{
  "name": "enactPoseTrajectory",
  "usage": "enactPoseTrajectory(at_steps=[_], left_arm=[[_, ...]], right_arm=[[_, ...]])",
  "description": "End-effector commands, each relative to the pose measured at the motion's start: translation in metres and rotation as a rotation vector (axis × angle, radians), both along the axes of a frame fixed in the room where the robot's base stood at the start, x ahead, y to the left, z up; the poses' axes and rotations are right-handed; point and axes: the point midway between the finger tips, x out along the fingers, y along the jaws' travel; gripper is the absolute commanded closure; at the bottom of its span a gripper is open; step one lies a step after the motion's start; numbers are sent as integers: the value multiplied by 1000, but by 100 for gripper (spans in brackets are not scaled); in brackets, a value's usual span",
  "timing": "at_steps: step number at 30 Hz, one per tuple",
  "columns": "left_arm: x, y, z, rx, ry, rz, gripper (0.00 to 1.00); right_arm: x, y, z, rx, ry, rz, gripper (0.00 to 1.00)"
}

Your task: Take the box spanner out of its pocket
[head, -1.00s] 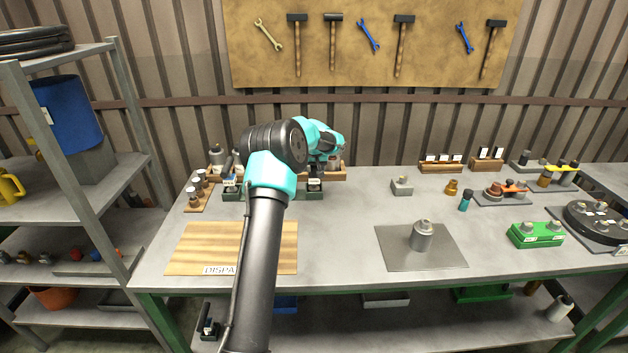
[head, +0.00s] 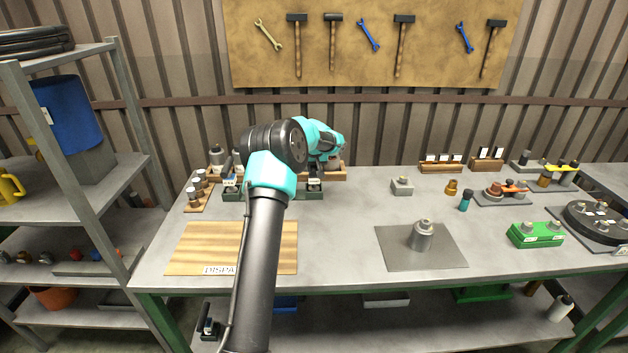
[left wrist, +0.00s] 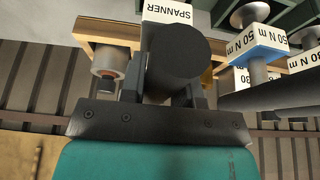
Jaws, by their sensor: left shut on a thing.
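The box spanner (left wrist: 178,52) shows in the left wrist view as a thick black cylinder, seen nearly end-on. My left gripper (left wrist: 166,88) is shut on it, one dark finger on each side. A white label reading SPANNER (left wrist: 168,12) is just beyond it, on the holder. In the head view my left gripper (head: 317,172) points down over the dark green holder (head: 315,194) at the back of the bench. There my wrist and the small scale hide most of the spanner, and I cannot tell how deep it sits in its pocket. My right gripper is not in view.
Torque tools with blue 50 N m labels (left wrist: 256,50) stand close beside the gripper in the left wrist view. A wooden rack (head: 196,192) is to the left. A grey mat (head: 395,255) carries a metal canister (head: 422,236). The bench centre is clear.

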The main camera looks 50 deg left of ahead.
Motion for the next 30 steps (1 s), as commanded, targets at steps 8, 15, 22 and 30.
enactPoseTrajectory(at_steps=[8,15,22,30], left_arm=[[0,0,2,2,-2,0,100],[0,1,15,3,-4,1,100],[1,1,37,2,-3,0,100],[-12,-14,39,2,-1,-1,100]], right_arm=[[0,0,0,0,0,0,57],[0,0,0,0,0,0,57],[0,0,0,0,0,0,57],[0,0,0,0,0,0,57]])
